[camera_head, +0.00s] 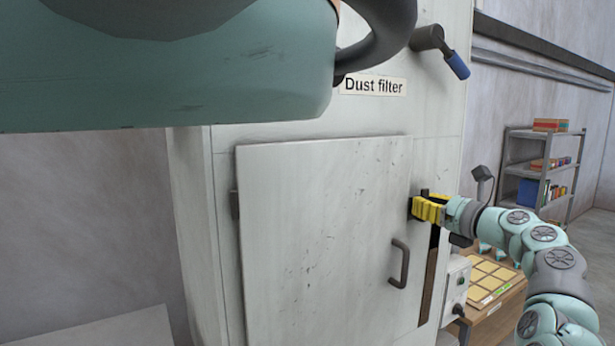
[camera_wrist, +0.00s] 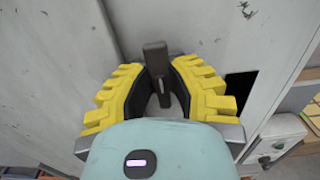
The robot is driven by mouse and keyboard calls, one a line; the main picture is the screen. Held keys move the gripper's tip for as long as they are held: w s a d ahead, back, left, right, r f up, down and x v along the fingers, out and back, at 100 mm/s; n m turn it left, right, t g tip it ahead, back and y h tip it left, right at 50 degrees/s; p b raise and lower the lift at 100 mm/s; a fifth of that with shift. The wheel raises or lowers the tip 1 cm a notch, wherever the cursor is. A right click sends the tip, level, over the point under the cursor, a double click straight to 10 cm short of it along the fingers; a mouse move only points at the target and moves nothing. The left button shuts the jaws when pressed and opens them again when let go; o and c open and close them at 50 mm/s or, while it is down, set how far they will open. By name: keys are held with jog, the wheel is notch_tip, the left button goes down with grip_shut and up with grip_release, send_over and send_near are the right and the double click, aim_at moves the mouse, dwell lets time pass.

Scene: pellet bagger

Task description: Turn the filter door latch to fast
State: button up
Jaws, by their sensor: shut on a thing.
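The filter door (camera_head: 320,240) is a pale scratched panel on the cabinet, below the "Dust filter" label (camera_head: 373,85). Its grey pull handle (camera_head: 400,263) is at its right side. The dark latch (camera_head: 424,193) is at the door's right edge, mostly hidden by my gripper (camera_head: 418,208). In the wrist view the latch (camera_wrist: 155,62) stands as a dark grey bar between the yellow ridged fingers of my gripper (camera_wrist: 158,85). The fingers are shut on it. The latch's fast mark is not visible.
A dark opening (camera_head: 430,270) shows right of the door. A control box (camera_head: 456,285) and a bench with yellow squares (camera_head: 490,278) stand at lower right. A blue-gripped lever (camera_head: 456,64) sticks out above. A shelf rack (camera_head: 540,170) is farther back.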

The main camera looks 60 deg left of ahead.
grip_shut()
jog(key=shift+f+b, duration=0.1)
jog(key=shift+b, duration=0.25)
jog(key=shift+s+a+f+n+b, duration=0.1)
jog(key=shift+s+f+n+b, duration=0.2)
jog(key=shift+n+b, duration=2.55)
jog(key=shift+s+d+f+n+b, duration=0.1)
jog(key=shift+s+f+n+b, duration=0.25)
jog(key=shift+n+b, duration=2.5)
jog(key=shift+s+a+f+n+b, duration=0.1)
jog(key=shift+s+f+n+b, duration=0.2)
jog(key=shift+n+b, duration=2.55)
jog(key=shift+r+n+p, duration=0.1)
jog(key=shift+n+p, duration=0.25)
jog(key=shift+n, duration=0.1)
